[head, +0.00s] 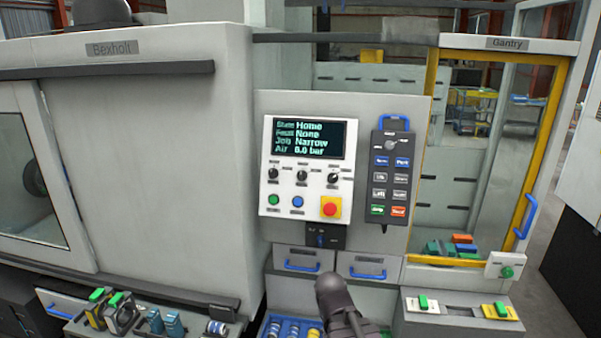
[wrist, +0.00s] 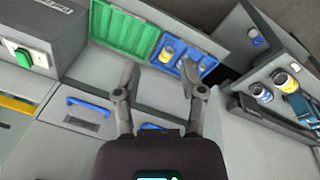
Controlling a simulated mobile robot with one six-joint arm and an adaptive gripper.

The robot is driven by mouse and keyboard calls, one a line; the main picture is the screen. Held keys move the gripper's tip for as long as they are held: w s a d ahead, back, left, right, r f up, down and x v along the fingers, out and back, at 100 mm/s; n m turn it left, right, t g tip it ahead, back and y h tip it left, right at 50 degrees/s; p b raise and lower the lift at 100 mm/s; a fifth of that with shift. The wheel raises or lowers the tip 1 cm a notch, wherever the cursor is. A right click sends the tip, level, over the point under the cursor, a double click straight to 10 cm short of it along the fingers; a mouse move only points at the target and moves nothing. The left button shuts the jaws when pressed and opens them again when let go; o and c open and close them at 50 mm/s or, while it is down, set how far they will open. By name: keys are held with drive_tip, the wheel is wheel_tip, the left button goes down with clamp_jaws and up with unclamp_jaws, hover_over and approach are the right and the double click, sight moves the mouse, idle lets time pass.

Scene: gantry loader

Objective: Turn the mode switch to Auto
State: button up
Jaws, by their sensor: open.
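The white control panel (head: 266,205) stands upright at the middle of the head view. It carries a row of black rotary knobs: a left one (head: 273,174), a middle one (head: 302,175) and a right one (head: 334,177). Another knob (head: 390,145) sits on the dark pendant (head: 376,215) to the right. The labels are too small to read, so I cannot tell which knob is the mode switch or where it points. My gripper (wrist: 160,75) is open and empty in the wrist view, over the drawers and trays. The panel is not in the wrist view.
A red emergency button (head: 331,207) sits low on the panel. Blue-handled drawers (head: 303,266) lie below it. A green-buttoned ledge (head: 423,304) is at lower right, a parts shelf (head: 185,318) at lower left. A yellow-framed door (head: 546,125) stands right. Space before the panel looks clear.

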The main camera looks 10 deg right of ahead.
drive_tip(key=w+d+r+n+t+h+p, duration=0.1)
drive_tip(key=w+r+n+t+h+p, duration=0.25)
drive_tip(key=w+r+n, duration=0.45)
drive_tip(key=w+d+r+n+t+h+p, duration=0.1)
drive_tip(key=w+r+n+t+h+p, duration=0.35)
drive_tip(key=r, duration=0.55)
drive_tip(key=n+t+y+p, duration=0.4)
drive_tip(key=n+t+p, duration=0.3)
drive_tip(key=n, duration=1.1)
approach(301, 174)
drive_tip(key=s+a+t+b, duration=0.1)
drive_tip(key=s+a, duration=0.1)
drive_tip(key=s, duration=0.2)
drive_tip(key=shift+w+d+f, duration=0.1)
drive_tip(key=shift+d+f, duration=0.15)
drive_tip(key=shift+f, duration=0.15)
drive_tip(key=shift+w, duration=0.1)
drive_tip(key=x, duration=1.3)
drive_tip(key=shift+w+d, duration=0.3)
